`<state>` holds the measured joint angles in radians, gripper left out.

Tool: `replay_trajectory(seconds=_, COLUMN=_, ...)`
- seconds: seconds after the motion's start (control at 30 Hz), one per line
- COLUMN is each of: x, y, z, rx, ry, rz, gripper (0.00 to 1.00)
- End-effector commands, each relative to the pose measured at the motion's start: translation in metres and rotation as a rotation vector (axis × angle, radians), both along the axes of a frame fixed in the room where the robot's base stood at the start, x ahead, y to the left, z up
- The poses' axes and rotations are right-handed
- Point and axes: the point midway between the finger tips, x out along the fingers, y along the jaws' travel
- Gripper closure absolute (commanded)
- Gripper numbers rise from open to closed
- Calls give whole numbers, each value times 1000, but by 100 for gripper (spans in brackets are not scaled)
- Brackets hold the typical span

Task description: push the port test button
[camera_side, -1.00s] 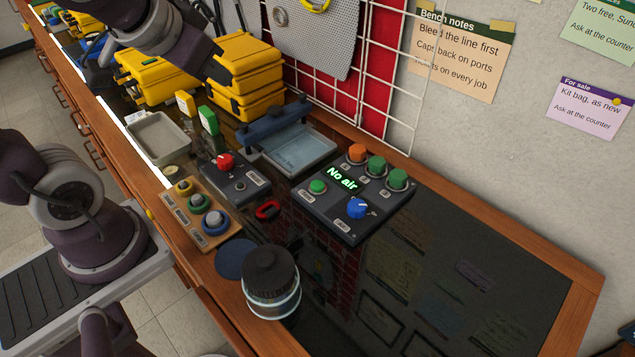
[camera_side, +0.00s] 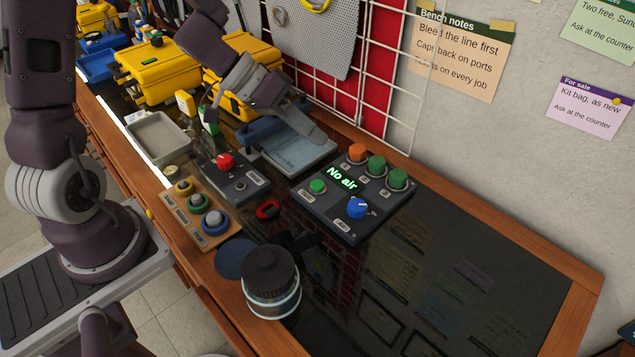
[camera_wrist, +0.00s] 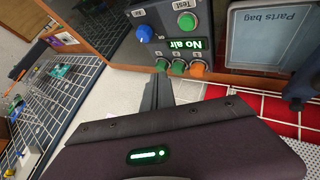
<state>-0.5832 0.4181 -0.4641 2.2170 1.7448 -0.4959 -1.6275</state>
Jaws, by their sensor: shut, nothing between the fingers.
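The dark test box (camera_side: 345,225) stands on the bench, with a lit "No air" display (camera_side: 342,178). Its small green button (camera_side: 317,186) is at the left of the face; in the wrist view this button (camera_wrist: 187,20) sits under a "Test" label. A blue knob (camera_side: 357,208) is nearer the front. An orange cap (camera_side: 357,152) and two green caps (camera_side: 376,165) line the back edge. My gripper (camera_side: 318,138) is shut and empty, above the tray, to the back left of the box and apart from it. Its fingers (camera_wrist: 157,92) point toward the box in the wrist view.
A blue-lidded tray (camera_side: 300,155) labelled "Parts bag" lies left of the box. A white wire grid (camera_side: 390,80) stands behind. The bench is clear at right.

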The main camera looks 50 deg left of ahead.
Motion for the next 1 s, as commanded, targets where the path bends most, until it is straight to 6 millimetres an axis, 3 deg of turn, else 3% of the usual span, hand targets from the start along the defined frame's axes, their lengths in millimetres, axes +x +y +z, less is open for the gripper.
replay_trajectory(seconds=0.17, x=0, y=0, z=-13, rx=-5, ry=3, rz=1, gripper=100)
replay_trajectory(seconds=0.6, x=-1, y=0, z=-75, rx=-3, ry=5, rz=3, gripper=100)
replay_trajectory(seconds=1.0, x=0, y=0, z=-88, rx=1, ry=0, rz=2, gripper=100)
